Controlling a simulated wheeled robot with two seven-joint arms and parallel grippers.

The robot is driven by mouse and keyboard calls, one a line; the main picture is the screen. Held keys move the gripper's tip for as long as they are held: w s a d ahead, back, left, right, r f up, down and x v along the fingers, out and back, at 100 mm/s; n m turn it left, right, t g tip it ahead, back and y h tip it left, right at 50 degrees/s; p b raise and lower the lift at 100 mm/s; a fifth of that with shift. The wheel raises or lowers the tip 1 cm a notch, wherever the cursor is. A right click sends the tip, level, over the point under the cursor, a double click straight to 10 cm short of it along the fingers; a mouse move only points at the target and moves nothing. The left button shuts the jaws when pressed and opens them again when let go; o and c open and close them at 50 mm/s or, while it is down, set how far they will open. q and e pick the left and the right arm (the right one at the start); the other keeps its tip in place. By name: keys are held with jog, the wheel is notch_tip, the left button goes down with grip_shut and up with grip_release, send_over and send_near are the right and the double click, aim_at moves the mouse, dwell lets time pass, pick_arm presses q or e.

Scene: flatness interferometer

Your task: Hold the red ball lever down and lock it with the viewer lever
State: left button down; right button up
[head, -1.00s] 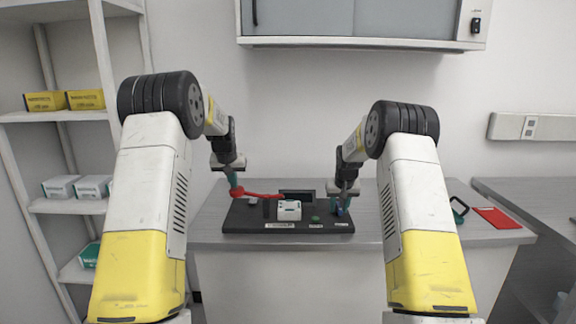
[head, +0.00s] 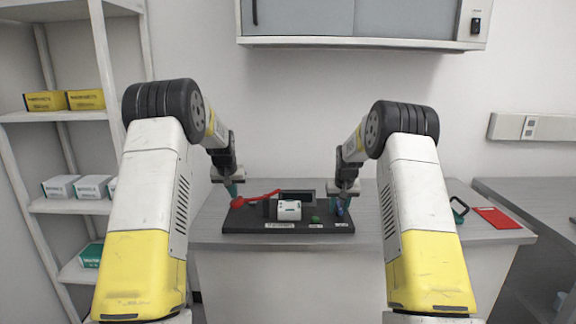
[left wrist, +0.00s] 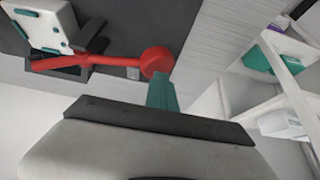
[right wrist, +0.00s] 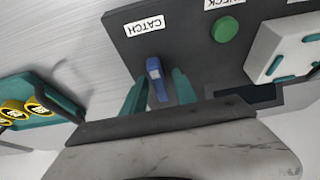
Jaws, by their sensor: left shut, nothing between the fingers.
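The red ball lever (head: 237,202) is on the left of the dark base (head: 250,222). Its arm slopes down to the ball. My left gripper (head: 232,190) is shut and empty. Its teal fingertips (left wrist: 162,88) are against or just above the ball (left wrist: 157,60) in the left wrist view; I cannot tell which. A blue lever (right wrist: 156,80) stands by a label reading CATCH. No label names a viewer lever. My right gripper (right wrist: 160,88) is open, with its fingers on both sides of the blue lever and gaps showing.
A white block (head: 289,210) and a green button (right wrist: 225,29) are on the base. A teal tray (right wrist: 35,95) with yellow discs lies beside it, and a red pad (head: 496,218) is on the bench at right. Shelves (head: 70,205) stand at left, and a cabinet (head: 360,20) hangs above.

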pick_arm(q)
jog(key=shift+d+f, duration=0.3)
jog(key=shift+f, duration=0.05)
pick_arm(e)
jog(key=c, duration=0.7)
pick_arm(q)
jog(key=shift+r, duration=0.1)
pick_arm(e)
jog(key=shift+d+n+y, duration=0.15)
jog(key=shift+n+y, duration=0.25)
jog(key=shift+n, duration=0.6)
jog(key=shift+c, duration=0.2)
jog(key=shift+a+n+y, duration=0.2)
jog(key=shift+n+y, duration=0.3)
jog(key=shift+n, duration=0.9)
jog(key=n+g+y, duration=0.1)
jog(key=n, duration=0.2)
jog(key=shift+n+g+y, duration=0.3)
jog(key=shift+n, duration=0.6)
